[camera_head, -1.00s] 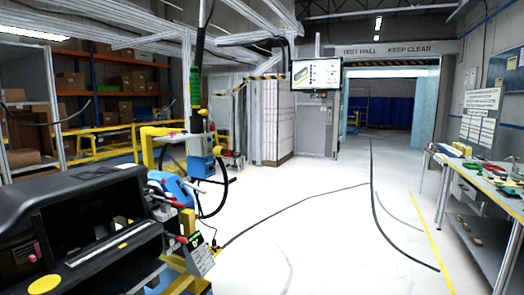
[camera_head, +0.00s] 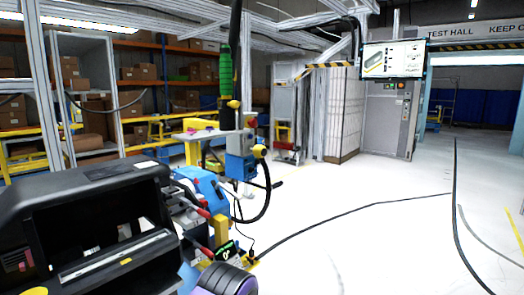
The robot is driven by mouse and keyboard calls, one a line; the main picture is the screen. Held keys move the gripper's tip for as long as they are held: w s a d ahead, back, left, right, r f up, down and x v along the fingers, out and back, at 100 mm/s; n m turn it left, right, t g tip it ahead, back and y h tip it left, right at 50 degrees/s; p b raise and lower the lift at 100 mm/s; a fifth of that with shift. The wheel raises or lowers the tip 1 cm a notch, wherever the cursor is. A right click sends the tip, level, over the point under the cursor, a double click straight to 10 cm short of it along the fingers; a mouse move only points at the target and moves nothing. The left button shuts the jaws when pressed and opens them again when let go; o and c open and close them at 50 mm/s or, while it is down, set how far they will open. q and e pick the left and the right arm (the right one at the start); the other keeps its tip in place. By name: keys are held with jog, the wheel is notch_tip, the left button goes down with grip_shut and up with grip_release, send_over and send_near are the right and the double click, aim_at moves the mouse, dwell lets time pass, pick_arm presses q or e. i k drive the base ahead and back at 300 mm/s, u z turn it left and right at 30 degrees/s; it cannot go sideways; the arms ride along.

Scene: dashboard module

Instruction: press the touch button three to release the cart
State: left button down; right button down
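The black dashboard module (camera_head: 95,215) fills the lower left, on its carrier. Blue, red and yellow fixture parts (camera_head: 205,190) stand at its right side. A small dark panel with green lit marks (camera_head: 226,251) sits low at the right end of the fixture. It may be a touch panel, but its buttons are too small to read and I cannot pick out button three. Neither of my grippers can be made out. A dark rounded part with a purple band at the bottom edge looks like my own arm.
A hanging tool with a green grip (camera_head: 226,70) is above the fixture. A black cable (camera_head: 340,213) crosses the pale floor. A wall-hung monitor (camera_head: 393,58) and grey cabinet (camera_head: 385,118) stand behind. Shelves with boxes are at the left. The floor at right is mostly clear.

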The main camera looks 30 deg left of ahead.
aim_at(260, 151)
jog(key=u, duration=0.6)
jog(key=i, duration=0.75)
jog(key=u, duration=1.05)
jog(key=i, duration=0.25)
jog(key=u, duration=0.3)
